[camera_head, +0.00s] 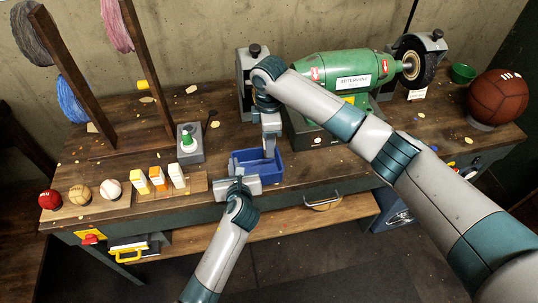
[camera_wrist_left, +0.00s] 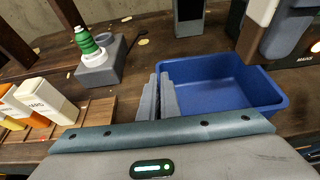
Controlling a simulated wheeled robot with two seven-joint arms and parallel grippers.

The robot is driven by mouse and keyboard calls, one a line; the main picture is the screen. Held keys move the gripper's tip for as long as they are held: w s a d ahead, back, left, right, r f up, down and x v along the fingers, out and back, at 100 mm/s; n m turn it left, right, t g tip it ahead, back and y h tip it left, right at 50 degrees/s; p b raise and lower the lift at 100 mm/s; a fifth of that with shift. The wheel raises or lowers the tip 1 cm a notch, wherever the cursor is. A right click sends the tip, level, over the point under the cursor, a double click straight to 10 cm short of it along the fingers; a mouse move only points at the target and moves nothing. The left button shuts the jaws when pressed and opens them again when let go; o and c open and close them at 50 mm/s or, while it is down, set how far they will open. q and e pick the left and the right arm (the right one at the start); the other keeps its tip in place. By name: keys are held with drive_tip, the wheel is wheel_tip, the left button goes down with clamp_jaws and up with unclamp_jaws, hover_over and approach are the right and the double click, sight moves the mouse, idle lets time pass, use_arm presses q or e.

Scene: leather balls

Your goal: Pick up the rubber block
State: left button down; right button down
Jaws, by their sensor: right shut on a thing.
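I cannot make out the rubber block in either view. My right gripper (camera_head: 269,153) points down into the blue bin (camera_head: 278,168) from above. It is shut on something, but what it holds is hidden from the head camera. My left gripper (camera_head: 236,168) is low at the front left of the bin. In the left wrist view its fingers (camera_wrist_left: 160,97) are close together at the left wall of the bin (camera_wrist_left: 245,95). Whether they touch the wall or each other is unclear.
A green motor (camera_head: 335,75) with a grinding wheel stands behind the bin. To the left are a grey block with a green-topped piece (camera_head: 188,142), several small cartons (camera_head: 158,179) and a row of balls (camera_head: 81,194). A large brown ball (camera_head: 497,96) sits far right.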

wheel_tip(320, 180, up, 8)
drive_tip(key=shift+r, duration=0.15)
idle(0.5)
use_arm(q)
drive_tip(key=c, duration=1.9)
unclamp_jaws()
drive_tip(key=shift+s, duration=0.1)
drive_tip(key=v, duration=1.1)
drive_tip(key=shift+s+d+r, duration=0.1)
drive_tip(key=shift+s, duration=0.3)
